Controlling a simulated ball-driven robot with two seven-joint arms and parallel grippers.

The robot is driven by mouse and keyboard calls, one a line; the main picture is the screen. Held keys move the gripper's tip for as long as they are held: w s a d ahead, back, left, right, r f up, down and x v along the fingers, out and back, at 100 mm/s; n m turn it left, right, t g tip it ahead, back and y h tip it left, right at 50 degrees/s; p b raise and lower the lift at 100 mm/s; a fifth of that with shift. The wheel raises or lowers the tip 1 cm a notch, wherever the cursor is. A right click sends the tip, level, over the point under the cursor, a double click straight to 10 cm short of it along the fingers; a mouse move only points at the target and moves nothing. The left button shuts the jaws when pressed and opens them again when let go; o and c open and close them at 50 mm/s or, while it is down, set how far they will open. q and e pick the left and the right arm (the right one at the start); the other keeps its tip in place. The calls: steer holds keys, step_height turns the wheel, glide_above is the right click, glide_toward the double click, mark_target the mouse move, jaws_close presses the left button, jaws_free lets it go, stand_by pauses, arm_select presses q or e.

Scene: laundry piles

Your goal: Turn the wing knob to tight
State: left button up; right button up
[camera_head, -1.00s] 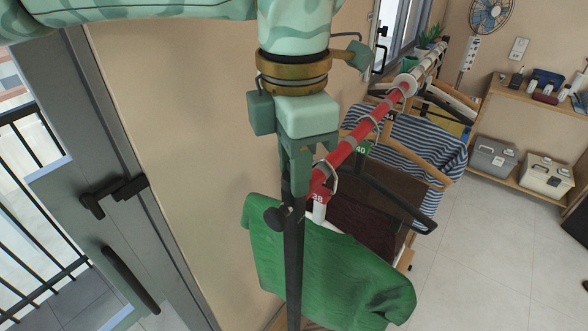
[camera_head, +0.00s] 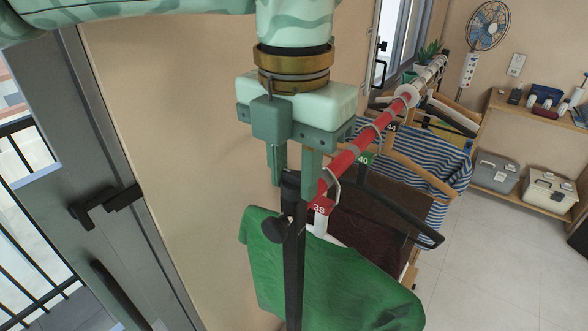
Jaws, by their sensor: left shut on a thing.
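My left gripper (camera_head: 294,181) comes down from above at the near end of the clothes rail. The red rail (camera_head: 343,160) runs from this post toward the back right. A round black side knob (camera_head: 275,229) sits lower on the post, apart from the fingers. My right gripper is not in view.
A green shirt (camera_head: 335,285) hangs just beside the post, with dark and striped clothes (camera_head: 430,150) behind it. A grey door (camera_head: 110,170) stands at the left. Shelves with boxes (camera_head: 495,170) are at the right. Floor is clear at lower right.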

mark_target(294, 173)
arm_select(q)
steer(key=shift+r, duration=0.1)
stand_by(0.3)
steer(key=o, duration=1)
step_height(294, 173, up, 16)
steer(key=p, duration=0.3)
steer(key=shift+r+p, duration=0.1)
steer(key=shift+p, duration=0.25)
